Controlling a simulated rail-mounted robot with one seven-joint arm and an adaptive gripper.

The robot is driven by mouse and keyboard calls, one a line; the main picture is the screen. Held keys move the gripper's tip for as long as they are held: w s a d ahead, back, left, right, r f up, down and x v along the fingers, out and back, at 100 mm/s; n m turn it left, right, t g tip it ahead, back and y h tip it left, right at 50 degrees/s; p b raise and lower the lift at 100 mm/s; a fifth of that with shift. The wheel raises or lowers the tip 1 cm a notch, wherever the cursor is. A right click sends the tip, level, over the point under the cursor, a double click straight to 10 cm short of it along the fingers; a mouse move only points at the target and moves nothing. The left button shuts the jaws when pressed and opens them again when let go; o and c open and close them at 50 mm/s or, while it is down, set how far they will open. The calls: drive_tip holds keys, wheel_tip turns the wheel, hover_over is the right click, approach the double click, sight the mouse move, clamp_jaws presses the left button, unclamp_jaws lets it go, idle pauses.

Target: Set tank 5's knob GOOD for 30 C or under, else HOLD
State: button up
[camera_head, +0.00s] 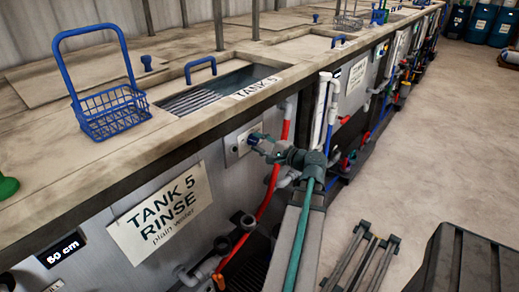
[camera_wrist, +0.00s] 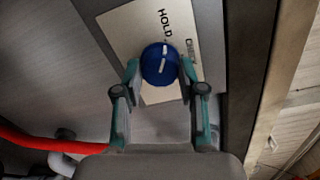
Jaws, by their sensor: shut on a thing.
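Tank 5's front carries a sign (camera_head: 160,214) reading "TANK 5 RINSE plain water". To its right is a pale knob plate (camera_head: 232,150), also in the wrist view (camera_wrist: 125,40). The round blue knob (camera_wrist: 158,66) has a white pointer line aimed toward the top of the wrist picture, near the word HOLD. A second word on the plate, to the right, is too blurred to read surely. My gripper (camera_wrist: 159,75) is shut on the knob, one finger on each side; it also shows in the head view (camera_head: 262,143). No temperature reading is legible.
A blue basket (camera_head: 112,112) stands on the counter beside the tank's opening (camera_head: 205,92). Red hose (camera_head: 268,195) and pipes run close to my arm. The floor (camera_head: 440,130) at right is largely clear.

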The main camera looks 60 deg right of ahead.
idle(0.4)
drive_tip(key=o, duration=1.1)
drive_tip(key=shift+o, duration=0.2)
drive_tip(key=s, duration=1.2)
drive_tip(key=shift+a+r, duration=0.15)
drive_tip(key=shift+a, duration=0.15)
